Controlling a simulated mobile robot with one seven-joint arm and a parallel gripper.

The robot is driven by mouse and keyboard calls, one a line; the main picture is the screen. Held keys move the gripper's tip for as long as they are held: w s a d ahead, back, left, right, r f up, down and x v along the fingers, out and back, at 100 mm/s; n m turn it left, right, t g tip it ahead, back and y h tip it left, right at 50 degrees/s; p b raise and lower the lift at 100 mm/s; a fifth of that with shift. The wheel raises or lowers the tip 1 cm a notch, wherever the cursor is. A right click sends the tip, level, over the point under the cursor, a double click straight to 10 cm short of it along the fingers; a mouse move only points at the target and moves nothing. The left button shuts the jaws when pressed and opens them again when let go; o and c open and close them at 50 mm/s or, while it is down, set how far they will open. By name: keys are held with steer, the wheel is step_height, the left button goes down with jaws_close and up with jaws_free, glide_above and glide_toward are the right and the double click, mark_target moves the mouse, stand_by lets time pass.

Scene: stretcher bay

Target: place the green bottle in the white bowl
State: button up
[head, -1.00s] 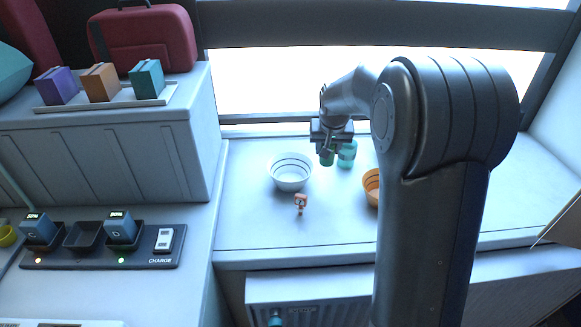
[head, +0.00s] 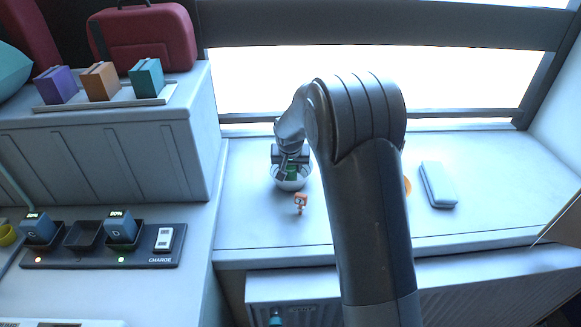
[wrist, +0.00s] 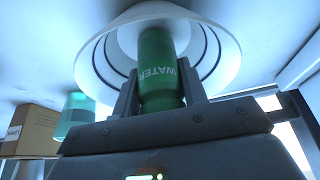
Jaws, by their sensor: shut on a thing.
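The white bowl (head: 280,186) stands on the counter under the window, partly hidden by my gripper (head: 290,172). My gripper is shut on the green bottle (head: 292,171), right over the bowl. In the wrist view the green bottle (wrist: 160,75), lettered WATER, sits between the two fingers (wrist: 160,98). Its far end lies within the ring of the white bowl (wrist: 222,48). I cannot tell whether the bottle touches the bowl's bottom.
An orange bowl (head: 407,185) is mostly hidden behind my arm. A blue-grey case (head: 438,185) lies farther right. The wrist view shows a teal container (wrist: 75,115) and a cardboard box (wrist: 30,130).

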steer(key=shift+f, duration=0.15)
steer(key=o, duration=1.1)
steer(key=v, duration=1.2)
steer(key=s+d+r, duration=0.3)
steer(key=s+r, duration=0.2)
steer(key=s, duration=0.3)
steer(key=s+d+r, duration=0.4)
steer(key=s+r, duration=0.1)
steer(key=s, duration=0.3)
steer(key=shift+n+t, duration=0.4)
steer(key=shift+t, duration=0.2)
steer(key=s+d, duration=0.1)
steer(key=s, duration=0.6)
steer(key=s+d+f, duration=0.1)
steer(key=s, duration=0.5)
steer(key=s+d, duration=0.1)
steer(key=s, duration=0.6)
steer(key=shift+s+d+f, duration=0.2)
steer(key=shift+s, duration=0.1)
